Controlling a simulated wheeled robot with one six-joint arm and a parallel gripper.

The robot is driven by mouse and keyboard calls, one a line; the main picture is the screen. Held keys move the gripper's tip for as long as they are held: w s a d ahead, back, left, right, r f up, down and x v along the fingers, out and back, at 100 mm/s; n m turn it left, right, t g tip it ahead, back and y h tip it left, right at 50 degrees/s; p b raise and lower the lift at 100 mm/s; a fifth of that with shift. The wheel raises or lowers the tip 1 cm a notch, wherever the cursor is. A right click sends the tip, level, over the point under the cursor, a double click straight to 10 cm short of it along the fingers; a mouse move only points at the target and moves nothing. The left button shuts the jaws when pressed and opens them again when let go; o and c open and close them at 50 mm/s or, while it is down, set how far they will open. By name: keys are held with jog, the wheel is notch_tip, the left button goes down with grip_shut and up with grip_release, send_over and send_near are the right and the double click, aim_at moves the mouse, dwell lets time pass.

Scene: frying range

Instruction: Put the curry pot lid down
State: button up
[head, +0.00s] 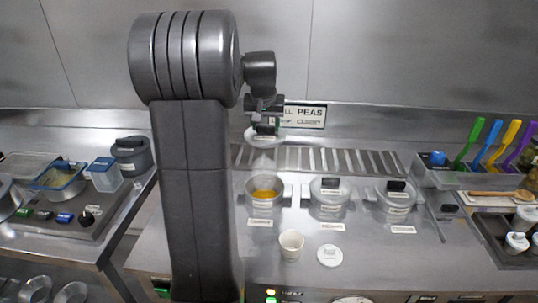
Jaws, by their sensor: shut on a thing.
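My gripper (266,122) is shut on a round pale lid (252,136) with a dark handle, held level in the air. The lid is above and a little behind an open metal pot (252,199) with orange-yellow food in it, apart from the pot. The fingertips are small, and the grip on the handle is partly hidden. The label in front of the pot is too small to read.
Two lidded pots (327,205) (394,211) stand to the right of the open pot. A white cup (291,246) and a round white lid (330,256) are on the counter in front. A slatted grille (345,160) runs behind. Coloured-handled utensils (491,140) stand at the right.

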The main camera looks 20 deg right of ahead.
jog(key=w+d+f, duration=0.3)
jog(key=w, duration=0.3)
jog(key=w+d+f, duration=0.2)
jog(key=w+d, duration=0.1)
jog(key=w, duration=0.3)
notch_tip(320, 180, down, 10)
jog(key=shift+f+p, duration=0.2)
jog(key=shift+p, duration=0.25)
jog(key=shift+f, duration=0.1)
jog(key=shift+f, duration=0.15)
jog(key=o, duration=1)
jog(key=shift+r, duration=0.35)
jog(key=b+v, duration=0.1)
jog(key=v, duration=1)
jog(key=shift+s+r, duration=0.25)
jog(key=shift+r, duration=0.1)
